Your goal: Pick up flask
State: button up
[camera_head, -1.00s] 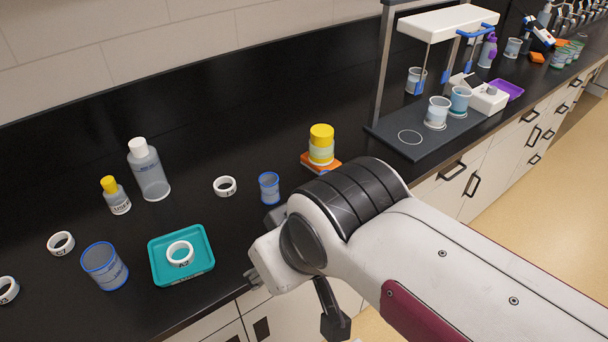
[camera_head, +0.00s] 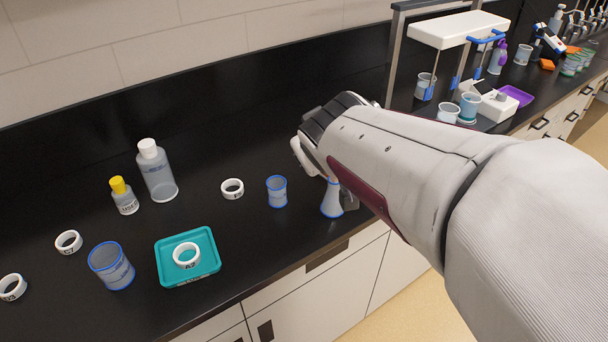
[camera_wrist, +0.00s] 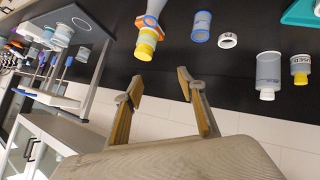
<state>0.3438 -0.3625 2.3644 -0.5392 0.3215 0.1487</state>
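The flask (camera_head: 332,200) is a pale blue cone that stands upright near the counter's front edge, with its top hidden by my arm in the head view. In the wrist view, the flask (camera_wrist: 155,7) is at the top edge and partly cut off. My gripper (camera_wrist: 160,85) is open and empty, its two yellow-padded fingers well apart. It is apart from the flask, which lies beyond the fingertips in the wrist view. My arm mostly hides the gripper in the head view.
A yellow-lidded jar (camera_wrist: 144,48) on an orange base (camera_wrist: 148,22) appears beside the flask. A blue-rimmed beaker (camera_head: 277,192) and white ring (camera_head: 232,188) stand left of the flask. A teal tray (camera_head: 203,273) holds another ring. A raised shelf stand is at the right.

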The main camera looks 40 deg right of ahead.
jog(key=n+t, duration=0.2)
send_over(333, 195)
jog(key=w+d, duration=0.4)
jog(key=f, duration=0.2)
jog(key=w+d+f+n+y, duration=0.2)
jog(key=d+f+y, duration=0.1)
jog(key=d+f, duration=0.3)
jog(key=s+f+y, duration=0.2)
jog(key=f, duration=0.2)
jog(key=s+f+n+y, duration=0.1)
jog(key=s+f+y, duration=0.1)
jog(key=s+f, duration=0.1)
jog(key=s+f+y, duration=0.1)
jog(key=s+f, duration=0.2)
jog(key=f, duration=0.2)
jog(key=shift+a+f+n+t+y, duration=0.2)
jog(key=shift+a+n+t+y, duration=0.1)
jog(key=shift+a+n+y, duration=0.1)
jog(key=s+a+y, duration=0.1)
jog(key=s+a+t+y, duration=0.1)
jog(key=a+y, duration=0.1)
jog(key=shift+f+n+t, duration=0.15)
jog(key=shift+n+t, duration=0.15)
jog(key=shift+s+a+r+t+y, duration=0.6)
jog(key=shift+s+t+y, duration=0.2)
jog(key=shift+y, duration=0.2)
jog(key=shift+s+a+r+t, duration=0.1)
jog(key=shift+s+r+t, duration=0.1)
jog(key=shift+r+t, duration=0.45)
